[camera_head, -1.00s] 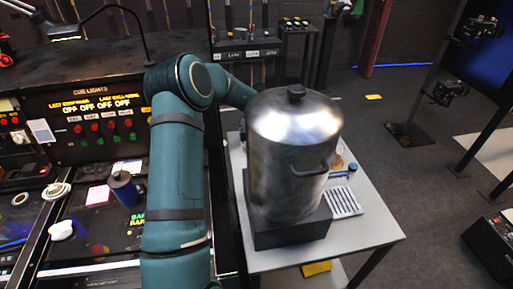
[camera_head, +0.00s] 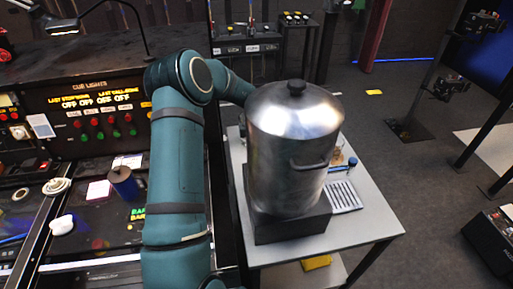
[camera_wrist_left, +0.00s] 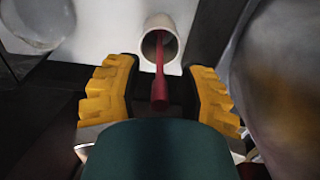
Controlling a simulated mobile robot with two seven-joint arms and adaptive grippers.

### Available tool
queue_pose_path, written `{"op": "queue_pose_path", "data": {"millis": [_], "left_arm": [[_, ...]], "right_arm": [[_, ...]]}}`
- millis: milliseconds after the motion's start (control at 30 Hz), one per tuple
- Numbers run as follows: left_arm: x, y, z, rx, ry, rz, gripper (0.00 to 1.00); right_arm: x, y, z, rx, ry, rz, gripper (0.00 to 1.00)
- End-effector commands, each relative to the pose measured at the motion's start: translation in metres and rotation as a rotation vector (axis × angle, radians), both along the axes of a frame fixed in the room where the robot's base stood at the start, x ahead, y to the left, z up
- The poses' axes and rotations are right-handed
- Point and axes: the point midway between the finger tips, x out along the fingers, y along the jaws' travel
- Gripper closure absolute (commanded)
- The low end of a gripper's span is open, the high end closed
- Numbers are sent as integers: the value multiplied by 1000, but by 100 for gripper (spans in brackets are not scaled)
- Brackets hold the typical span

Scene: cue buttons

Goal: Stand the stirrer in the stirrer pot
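In the left wrist view the red stirrer (camera_wrist_left: 160,80) has one end inside the mouth of a white round pot (camera_wrist_left: 171,44). Its thicker end points toward the camera. My left gripper (camera_wrist_left: 162,90) is open, with its yellow-padded fingers apart on either side of the stirrer's near end. Neither finger visibly touches it. In the head view my left arm runs behind the steel urn, which hides the gripper, the stirrer and the pot. My right gripper is in neither view.
The large lidded urn (camera_head: 292,150) stands on a black base on a small grey table (camera_head: 358,232). A slotted tray (camera_head: 343,196) lies beside it. A control desk with cue lights (camera_head: 100,118) and a dark blue cylinder (camera_head: 124,186) is at the left.

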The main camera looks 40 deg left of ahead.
Motion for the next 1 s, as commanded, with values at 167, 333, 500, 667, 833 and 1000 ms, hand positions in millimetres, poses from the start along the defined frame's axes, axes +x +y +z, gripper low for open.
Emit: {"op": "queue_pose_path", "data": {"millis": [167,333,500,667,833,1000], "left_arm": [[0,0,0,0,0,0,61],[0,0,6,1,-2,1,61],[0,1,30,2,-4,1,61],[0,1,64,3,-5,1,61],[0,1,95,2,-3,1,61],[0,0,114,0,-1,1,61]], "right_arm": [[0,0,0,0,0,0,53],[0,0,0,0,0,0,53],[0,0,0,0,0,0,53],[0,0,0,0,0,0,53],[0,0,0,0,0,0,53],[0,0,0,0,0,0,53]]}}
